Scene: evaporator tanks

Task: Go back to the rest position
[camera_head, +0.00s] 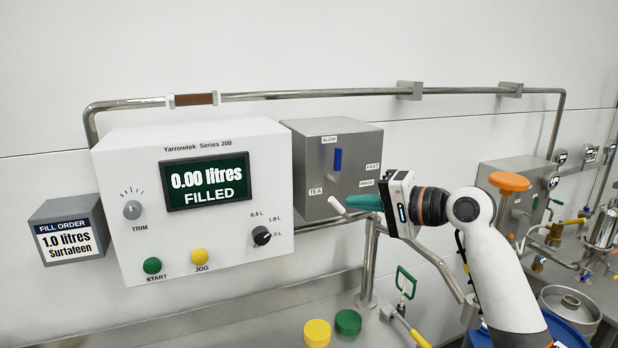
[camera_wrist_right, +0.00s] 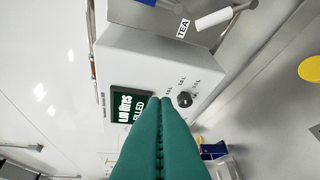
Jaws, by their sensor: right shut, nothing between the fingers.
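My right gripper (camera_head: 350,201) is in front of the grey valve box, its teal fingers pressed together and pointing left. The shut fingers (camera_wrist_right: 165,102) also fill the lower middle of the right wrist view, with nothing between them. In the head view the fingertips overlap the area beside a white-tipped lever (camera_head: 337,205); I cannot tell whether they touch it. The right wrist view shows this white lever (camera_wrist_right: 213,19) apart from the fingers. My left gripper is not in view.
The white control panel (camera_head: 135,190) reads 0.00 litres FILLED. A fill order box (camera_head: 65,252) reads 1.0 litres Surtafeen. The grey box (camera_head: 305,165) has a blue lever (camera_head: 338,159). Yellow (camera_head: 317,333) and green (camera_head: 348,322) caps sit below. Pipes and tanks crowd the right.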

